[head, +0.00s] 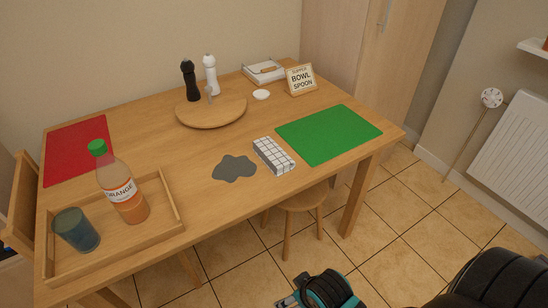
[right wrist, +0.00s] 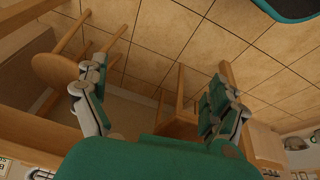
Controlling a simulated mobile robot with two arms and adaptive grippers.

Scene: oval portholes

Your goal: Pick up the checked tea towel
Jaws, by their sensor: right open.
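The checked tea towel (head: 274,156) is a folded white block with dark grid lines. It lies on the wooden table near its front edge, between a grey patch and a green mat. My right gripper shows in part at the bottom of the head view (head: 298,297), in front of the table and well apart from the towel. In the right wrist view my right gripper (right wrist: 157,85) has its two fingers spread wide with nothing between them. The towel is not visible in that view. My left gripper is not in view.
The green mat (head: 330,134) lies right of the towel, the flat grey patch (head: 234,168) left. A tray (head: 172,190) holds an orange bottle (head: 122,195) and a blue glass (head: 77,231). A round board (head: 211,112) stands behind. A stool (head: 305,198) is under the table.

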